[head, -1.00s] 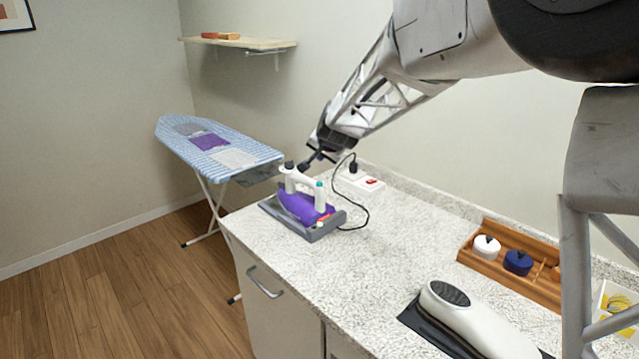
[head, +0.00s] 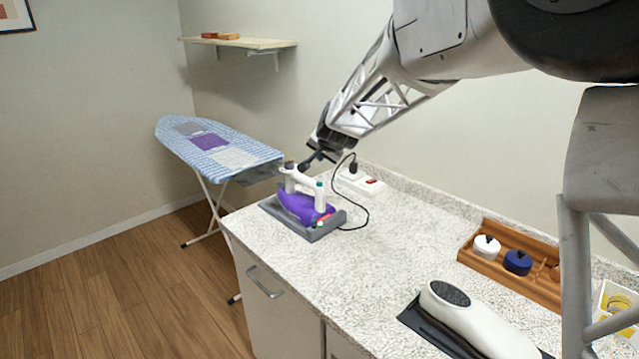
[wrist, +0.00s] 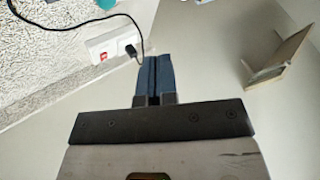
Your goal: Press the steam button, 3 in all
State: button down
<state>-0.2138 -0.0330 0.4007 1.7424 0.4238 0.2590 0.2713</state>
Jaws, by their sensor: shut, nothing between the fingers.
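The purple iron (head: 303,207) with a white handle rests on a grey tray (head: 317,236) at the far left end of the counter. A small teal part (head: 320,183) sits at the right end of the handle, and a dark knob shows at its left end. No label shows which part is the steam button. My gripper (head: 305,165) is shut and empty, just above and behind the handle. Whether it touches the iron cannot be told. In the wrist view its blue-grey fingers (wrist: 153,70) are together, with a teal part (wrist: 75,3) at the top edge.
A white power strip (head: 361,182) with a red switch and black plug stands behind the iron, its cord looping beside it. An ironing board (head: 225,150) is at left. A wooden tray (head: 483,258) and a white device (head: 480,320) are at right. The middle counter is clear.

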aim_at(321, 183)
notch_tip(321, 183, up, 4)
jog(key=shift+f, duration=0.1)
dwell(0.5)
jog(key=shift+f, duration=0.15)
jog(key=shift+f, duration=4.2)
jog(key=shift+f, duration=0.95)
dwell(0.5)
jog(key=shift+r, duration=0.9)
jog(key=shift+r, duration=0.1)
